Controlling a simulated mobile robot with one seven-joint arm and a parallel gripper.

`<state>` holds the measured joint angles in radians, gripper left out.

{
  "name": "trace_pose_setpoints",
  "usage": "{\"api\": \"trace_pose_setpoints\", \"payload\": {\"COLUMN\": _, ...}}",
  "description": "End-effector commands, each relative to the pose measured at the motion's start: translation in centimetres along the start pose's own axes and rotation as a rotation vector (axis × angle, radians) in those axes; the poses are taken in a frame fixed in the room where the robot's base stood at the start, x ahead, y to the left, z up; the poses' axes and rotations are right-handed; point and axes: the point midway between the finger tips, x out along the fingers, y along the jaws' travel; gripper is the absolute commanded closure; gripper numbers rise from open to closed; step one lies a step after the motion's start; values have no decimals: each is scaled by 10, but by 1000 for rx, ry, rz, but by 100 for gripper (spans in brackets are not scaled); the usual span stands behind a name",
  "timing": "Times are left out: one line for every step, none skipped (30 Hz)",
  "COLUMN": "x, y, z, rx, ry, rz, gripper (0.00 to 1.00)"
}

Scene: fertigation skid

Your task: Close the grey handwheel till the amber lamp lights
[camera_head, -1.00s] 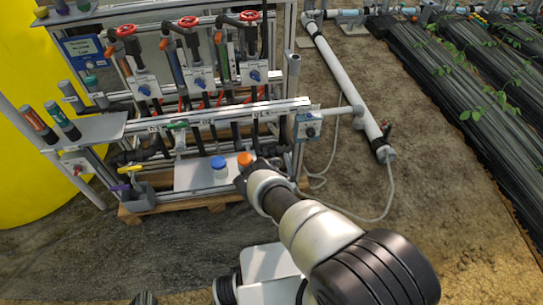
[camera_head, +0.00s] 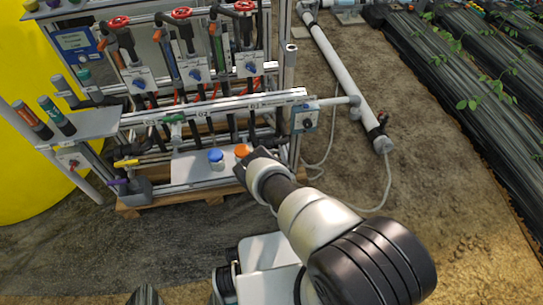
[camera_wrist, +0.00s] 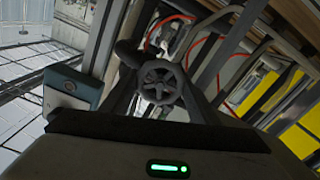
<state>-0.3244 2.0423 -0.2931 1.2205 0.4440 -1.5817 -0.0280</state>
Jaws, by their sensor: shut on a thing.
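The grey handwheel (camera_wrist: 161,82), dark and spoked, shows in the middle of the wrist view. My gripper (camera_wrist: 162,96) has its two dark fingers closing in from both sides, shut on the wheel. In the head view my gripper (camera_head: 252,160) is low at the front right of the skid, beside an orange-capped container; it hides the wheel there. I cannot make out a lit amber lamp in either view. A small box (camera_wrist: 72,88) with a round fitting on its face stands left of the wheel in the wrist view.
The orange-capped container (camera_head: 242,150) and a blue-capped one (camera_head: 216,160) stand on a pale shelf close to my gripper. Red handwheels (camera_head: 181,13) are higher on the skid. A white pipe (camera_head: 345,82) runs along the right. The ground in front is open.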

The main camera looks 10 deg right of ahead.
Motion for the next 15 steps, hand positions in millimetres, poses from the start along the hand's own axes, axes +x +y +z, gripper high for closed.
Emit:
{"api": "trace_pose_setpoints", "payload": {"x": 1, "y": 1, "z": 0, "rx": 29, "ry": -1, "rz": 2, "gripper": 68}}
{"api": "trace_pose_setpoints", "payload": {"x": 1, "y": 1, "z": 0, "rx": 49, "ry": -1, "rz": 3, "gripper": 68}}
{"api": "trace_pose_setpoints", "payload": {"x": 1, "y": 1, "z": 0, "rx": 77, "ry": -1, "rz": 3, "gripper": 68}}
{"api": "trace_pose_setpoints", "payload": {"x": 1, "y": 1, "z": 0, "rx": 101, "ry": -1, "rz": 2, "gripper": 68}}
{"api": "trace_pose_setpoints", "payload": {"x": 1, "y": 1, "z": 0, "rx": 124, "ry": -1, "rz": 3, "gripper": 68}}
{"api": "trace_pose_setpoints", "payload": {"x": 1, "y": 2, "z": 0, "rx": 157, "ry": -1, "rz": 4, "gripper": 68}}
{"api": "trace_pose_setpoints", "payload": {"x": 1, "y": 2, "z": 0, "rx": 182, "ry": 0, "rz": 3, "gripper": 68}}
{"api": "trace_pose_setpoints", "payload": {"x": 1, "y": 2, "z": 0, "rx": 205, "ry": 0, "rz": 3, "gripper": 68}}
{"api": "trace_pose_setpoints", "payload": {"x": 2, "y": 2, "z": 0, "rx": 239, "ry": 1, "rz": 3, "gripper": 68}}
{"api": "trace_pose_setpoints", "payload": {"x": 2, "y": 2, "z": 0, "rx": 263, "ry": 0, "rz": 3, "gripper": 68}}
{"api": "trace_pose_setpoints", "payload": {"x": 2, "y": 2, "z": 0, "rx": 287, "ry": 0, "rz": 4, "gripper": 68}}
{"api": "trace_pose_setpoints", "payload": {"x": 2, "y": 2, "z": 0, "rx": 319, "ry": 0, "rz": 3, "gripper": 68}}
{"api": "trace_pose_setpoints", "payload": {"x": 2, "y": 2, "z": 0, "rx": 341, "ry": 0, "rz": 2, "gripper": 68}}
{"api": "trace_pose_setpoints", "payload": {"x": 2, "y": 2, "z": 0, "rx": 364, "ry": 0, "rz": 4, "gripper": 68}}
{"api": "trace_pose_setpoints", "payload": {"x": 2, "y": 2, "z": 0, "rx": 392, "ry": 0, "rz": 3, "gripper": 68}}
